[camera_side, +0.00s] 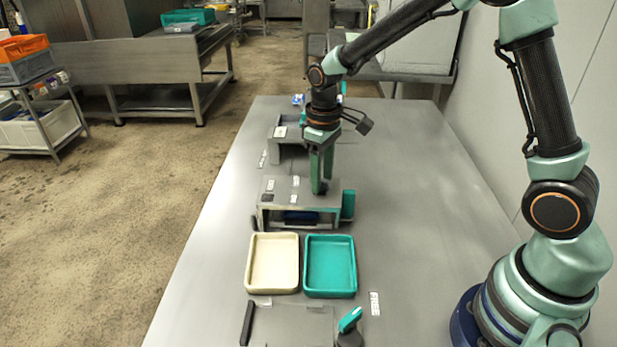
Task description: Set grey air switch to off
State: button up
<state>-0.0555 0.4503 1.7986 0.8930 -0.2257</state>
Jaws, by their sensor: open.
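My gripper (320,188) points down over the right part of a grey metal box (285,193) in the middle of the table. Its green fingers look close together from this side, and nothing shows held between them. The fingertips are at or just above the box top; contact cannot be told. The box top carries small white labels (296,182) and a dark patch (270,198), and a teal part (348,204) stands at its right end. I cannot pick out the grey air switch with certainty; the fingers may hide it.
A cream tray (273,234) and a teal tray (330,236) sit in front of the box. A flat panel (290,325) with a teal-topped handle (350,320) lies nearest. Another grey device (287,140) stands behind. The table's left strip (205,260) is clear.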

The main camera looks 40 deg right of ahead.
aim_at(323, 179)
notch_tip(323, 179, up, 12)
dwell(0.5)
jog(key=shift+r, duration=0.1)
jog(key=s+d+r+m+t, duration=0.2)
jog(key=s+t, duration=0.3)
jog(key=s, duration=0.8)
jog(key=shift+s+d+r+m+t, duration=0.2)
jog(key=shift+s+r+m+t, duration=0.15)
jog(key=shift+m, duration=0.25)
